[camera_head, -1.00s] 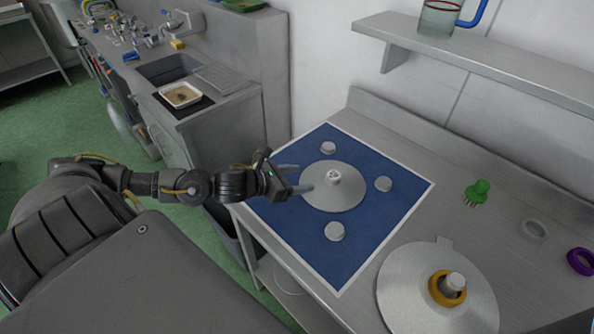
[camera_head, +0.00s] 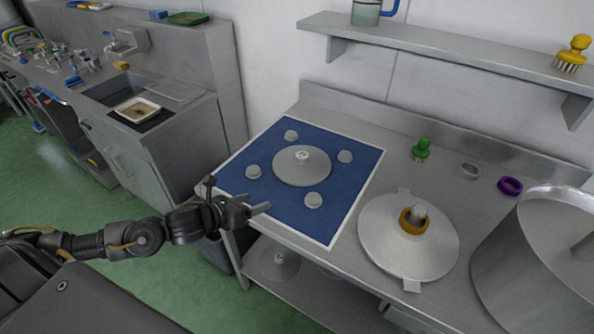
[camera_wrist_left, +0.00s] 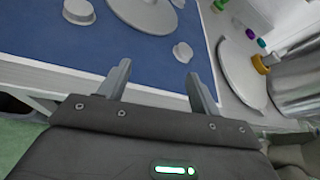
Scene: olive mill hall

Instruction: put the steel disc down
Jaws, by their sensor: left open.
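A round steel disc (camera_head: 300,173) with a small knob at its centre lies flat on the blue mat (camera_head: 332,222), among several short grey round studs (camera_head: 313,201). Part of the disc also shows at the top of the left wrist view (camera_wrist_left: 146,14). My left gripper (camera_head: 260,204) is open and empty over the mat's front left edge, apart from the disc. In the left wrist view its two fingers (camera_wrist_left: 158,73) are spread with only mat and bench edge between them. My right gripper is not in view.
Right of the mat, a larger round plate (camera_head: 385,240) carries an orange ring (camera_head: 412,221) around a post. A big steel drum (camera_head: 530,260) stands at the right. A green brush (camera_head: 421,149), pale ring (camera_head: 469,170) and purple ring (camera_head: 510,186) lie behind. A shelf (camera_head: 440,62) overhangs.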

